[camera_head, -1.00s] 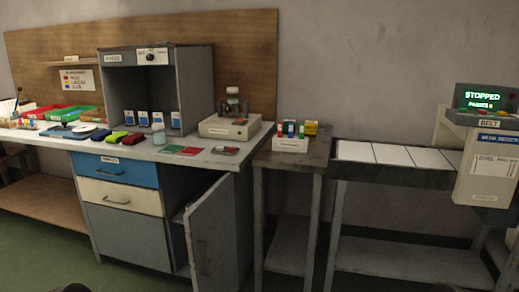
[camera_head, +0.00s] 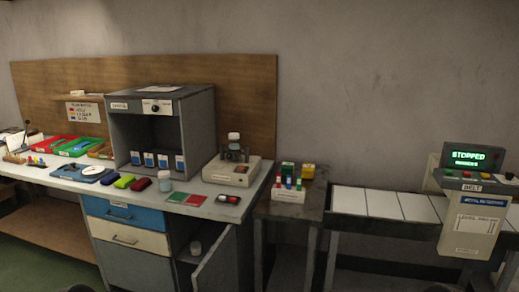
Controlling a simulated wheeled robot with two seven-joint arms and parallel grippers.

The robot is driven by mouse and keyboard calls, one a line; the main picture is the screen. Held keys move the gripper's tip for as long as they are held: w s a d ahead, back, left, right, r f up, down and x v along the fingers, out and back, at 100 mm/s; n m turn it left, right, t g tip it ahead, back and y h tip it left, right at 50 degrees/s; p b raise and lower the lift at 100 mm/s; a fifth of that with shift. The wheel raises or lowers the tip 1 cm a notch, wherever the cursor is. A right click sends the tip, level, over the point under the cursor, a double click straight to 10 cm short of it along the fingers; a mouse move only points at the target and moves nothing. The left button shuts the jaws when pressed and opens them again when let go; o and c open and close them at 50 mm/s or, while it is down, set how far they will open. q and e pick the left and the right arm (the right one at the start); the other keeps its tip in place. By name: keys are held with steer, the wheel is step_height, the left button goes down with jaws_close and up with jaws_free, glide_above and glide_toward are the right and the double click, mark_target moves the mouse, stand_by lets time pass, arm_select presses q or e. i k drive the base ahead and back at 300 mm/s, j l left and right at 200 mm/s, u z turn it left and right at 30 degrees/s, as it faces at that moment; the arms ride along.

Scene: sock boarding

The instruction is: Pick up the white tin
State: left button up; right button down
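A small white round container (camera_head: 196,248), which looks like a white tin, stands inside the open cupboard under the bench. The cupboard door (camera_head: 218,262) hangs open to its right. A small pale jar (camera_head: 165,182) stands on the bench top, and another white-topped item (camera_head: 234,137) sits on the beige device. Neither of my grippers can be made out. Only dark, unclear shapes touch the bottom edge of the picture.
The bench (camera_head: 240,207) holds a grey open-fronted cabinet (camera_head: 196,104), a beige device (camera_head: 228,174), coloured trays and small blocks. A side table (camera_head: 262,209) carries small coloured boxes. A belt (camera_head: 345,226) with white panels and a control unit (camera_head: 470,215) reading STOPPED stand right.

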mark_target(196, 249)
steer(key=i+l+u, duration=0.15)
steer(key=i+u, duration=0.35)
steer(key=i, duration=0.45)
